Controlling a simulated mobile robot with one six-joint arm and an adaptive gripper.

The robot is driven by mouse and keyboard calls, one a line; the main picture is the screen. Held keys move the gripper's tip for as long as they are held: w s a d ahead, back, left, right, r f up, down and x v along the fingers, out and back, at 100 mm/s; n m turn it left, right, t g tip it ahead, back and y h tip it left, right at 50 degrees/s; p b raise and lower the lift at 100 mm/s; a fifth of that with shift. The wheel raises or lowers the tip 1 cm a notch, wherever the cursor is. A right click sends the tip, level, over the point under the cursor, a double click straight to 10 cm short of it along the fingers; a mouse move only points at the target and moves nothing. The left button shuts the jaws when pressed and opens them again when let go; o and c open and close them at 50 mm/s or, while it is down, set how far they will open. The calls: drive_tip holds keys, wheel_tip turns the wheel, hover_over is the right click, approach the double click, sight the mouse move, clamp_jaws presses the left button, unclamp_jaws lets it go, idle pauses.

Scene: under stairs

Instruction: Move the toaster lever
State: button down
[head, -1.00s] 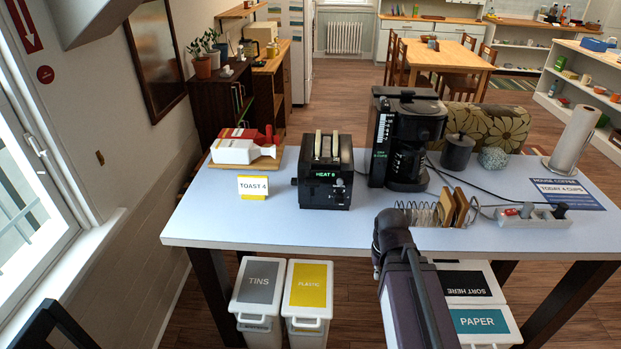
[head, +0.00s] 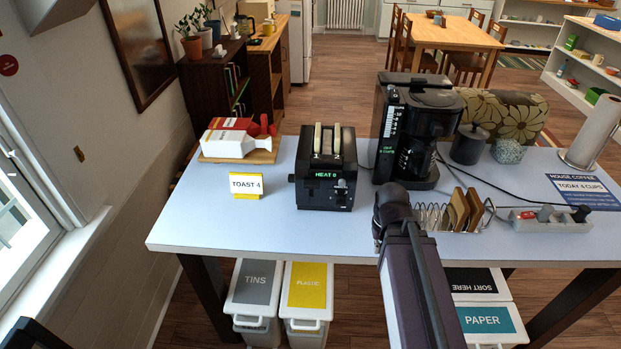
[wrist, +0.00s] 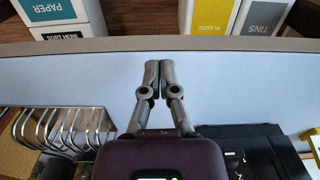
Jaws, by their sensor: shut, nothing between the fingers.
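The black toaster (head: 326,171) stands on the pale blue table, with two bread slices (head: 327,140) upright in its slots. Its front has a green lit HEAT display, whose digit is hard to read, and a control knob. A small dark lever-like tab (head: 292,178) juts from its left side. In the wrist view a black body (wrist: 250,150), likely the toaster, shows at lower right. My gripper (wrist: 153,68) is shut and empty above the table near its front edge. In the head view my arm hides the fingers, to the right of and nearer than the toaster.
A TOAST 4 card (head: 246,185) stands left of the toaster. A coffee maker (head: 415,125) stands close on its right. A wire rack (head: 450,216) with brown slices and a power strip (head: 550,220) are farther right. The table in front of the toaster is clear.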

drive_tip(key=shift+w+r, duration=0.1)
drive_tip(key=shift+w, duration=0.05)
drive_tip(key=shift+w+a+r+p, duration=0.15)
drive_tip(key=shift+r+p, duration=0.1)
drive_tip(key=shift+p, duration=0.1)
drive_tip(key=w+a+r+m+p, duration=0.2)
drive_tip(key=w+a+r+p, duration=0.5)
drive_tip(key=r+p, duration=0.3)
drive_tip(key=m+t+p, duration=0.1)
drive_tip(key=p, duration=0.8)
approach(311, 183)
drive_tip(key=shift+s+f, duration=0.1)
drive_tip(key=shift+f, duration=0.1)
drive_tip(key=shift+a, duration=0.15)
drive_tip(key=shift+f, duration=0.2)
drive_tip(key=f+b, duration=0.6)
drive_tip(key=b, duration=0.1)
drive_tip(key=shift+w+f, duration=0.25)
drive_tip(key=shift+w, duration=0.15)
